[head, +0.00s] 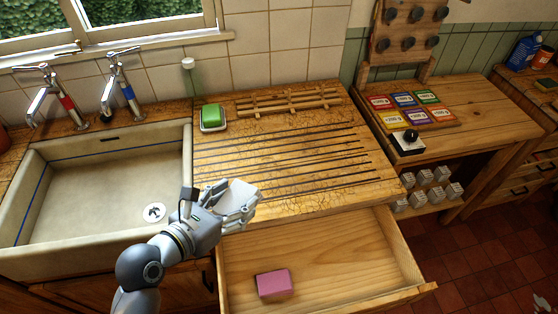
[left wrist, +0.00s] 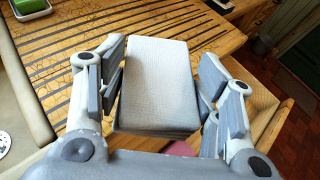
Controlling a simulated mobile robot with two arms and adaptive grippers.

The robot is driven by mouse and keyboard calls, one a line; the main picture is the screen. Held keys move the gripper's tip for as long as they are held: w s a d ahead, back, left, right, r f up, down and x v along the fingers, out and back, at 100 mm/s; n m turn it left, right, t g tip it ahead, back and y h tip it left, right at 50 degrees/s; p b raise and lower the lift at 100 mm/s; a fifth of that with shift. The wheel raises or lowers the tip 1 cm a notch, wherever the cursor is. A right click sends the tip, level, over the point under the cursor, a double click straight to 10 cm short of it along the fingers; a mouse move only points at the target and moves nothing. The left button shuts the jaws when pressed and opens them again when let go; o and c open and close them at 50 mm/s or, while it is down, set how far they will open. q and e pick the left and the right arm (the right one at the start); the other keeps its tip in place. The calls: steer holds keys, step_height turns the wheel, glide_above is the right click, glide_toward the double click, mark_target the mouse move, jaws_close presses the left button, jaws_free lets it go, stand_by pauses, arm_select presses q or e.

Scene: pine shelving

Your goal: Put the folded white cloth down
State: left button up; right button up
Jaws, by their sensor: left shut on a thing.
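The folded white cloth (left wrist: 160,84) is a thick pale block between the two fingers of my left gripper (left wrist: 160,95) in the left wrist view. In the head view the cloth (head: 237,192) shows in my left gripper (head: 232,203), above the front edge of the grooved wooden drainboard (head: 290,165), close to the open drawer. My left gripper is shut on the cloth. I cannot tell from these frames how high the cloth is above the board. My right gripper is in neither view.
An open wooden drawer (head: 340,250) below the board holds a pink block (head: 273,283). A stone sink (head: 90,200) lies to the left. A green soap in a dish (head: 211,117) and a wooden rack (head: 288,101) stand at the board's back. The board's middle is clear.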

arm_select(q)
steer(key=w+a+f, duration=0.1)
steer(key=w+f, duration=0.2)
steer(key=w, duration=0.1)
steer(key=w+a+f, duration=0.1)
steer(key=w+f, duration=0.2)
steer(key=w, duration=0.1)
steer(key=w+f, duration=0.3)
steer(key=w, duration=0.2)
steer(key=shift+a+p, duration=0.3)
steer(key=shift+a, duration=0.1)
steer(key=shift+w+f, duration=0.3)
steer(key=shift+f, duration=0.1)
steer(key=shift+w+a+f, duration=0.1)
steer(key=shift+w+f, duration=0.05)
steer(key=shift+f, duration=1.5)
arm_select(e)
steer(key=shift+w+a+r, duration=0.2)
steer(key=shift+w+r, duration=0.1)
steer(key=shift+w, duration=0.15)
arm_select(q)
steer(key=shift+f, duration=0.15)
steer(key=o, duration=1)
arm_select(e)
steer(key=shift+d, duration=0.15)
